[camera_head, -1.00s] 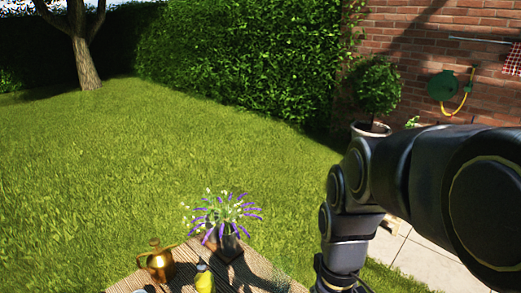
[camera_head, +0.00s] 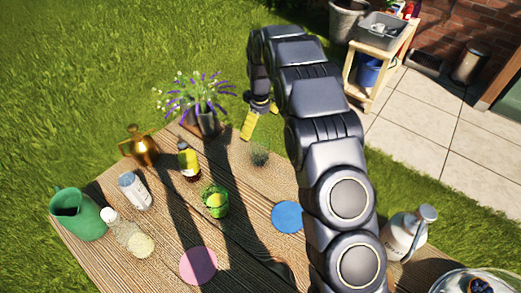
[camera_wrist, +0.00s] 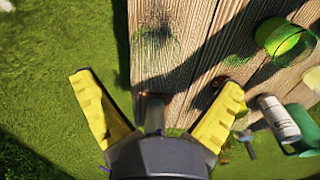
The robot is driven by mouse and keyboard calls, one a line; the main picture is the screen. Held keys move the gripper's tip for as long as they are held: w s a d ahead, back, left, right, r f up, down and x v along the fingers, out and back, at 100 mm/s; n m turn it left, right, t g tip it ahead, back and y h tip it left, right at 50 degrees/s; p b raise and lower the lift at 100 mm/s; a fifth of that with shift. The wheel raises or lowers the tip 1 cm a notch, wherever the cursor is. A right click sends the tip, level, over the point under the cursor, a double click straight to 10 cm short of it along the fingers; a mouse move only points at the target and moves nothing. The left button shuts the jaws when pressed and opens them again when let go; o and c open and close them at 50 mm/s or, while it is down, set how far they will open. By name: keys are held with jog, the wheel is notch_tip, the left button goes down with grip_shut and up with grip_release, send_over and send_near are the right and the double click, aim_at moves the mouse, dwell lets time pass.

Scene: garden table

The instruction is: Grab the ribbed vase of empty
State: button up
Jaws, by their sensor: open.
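A small see-through, greenish vessel (camera_head: 259,155) stands near the far table edge in the head view; it seems to be the blurred glassy shape (camera_wrist: 156,38) in the wrist view. I cannot make out ribs on it. A dark pot (camera_head: 207,122) with purple and white flowers stands at the far corner. My gripper (camera_head: 250,125) is beyond the see-through vessel, near the table's far edge and right of the flower pot. The wrist view shows my gripper (camera_wrist: 158,88) with its yellow fingers wide apart. A grey cylindrical shape shows between them; I cannot tell what it is.
On the table are a copper can (camera_head: 139,149), yellow bottle (camera_head: 189,161), green glass (camera_head: 215,203), white container (camera_head: 135,191), green pitcher (camera_head: 78,214), blue disc (camera_head: 287,217) and pink disc (camera_head: 198,266). A white bottle (camera_head: 402,236) stands at the right. Grass lies beyond the table.

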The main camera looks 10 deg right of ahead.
aim_at(261, 142)
notch_tip(261, 142, down, 2)
jog(key=shift+s+f, duration=0.1)
jog(key=f, duration=0.5)
jog(key=shift+w+d, duration=0.1)
jog(key=shift+w, duration=0.15)
jog(key=c, duration=1.2)
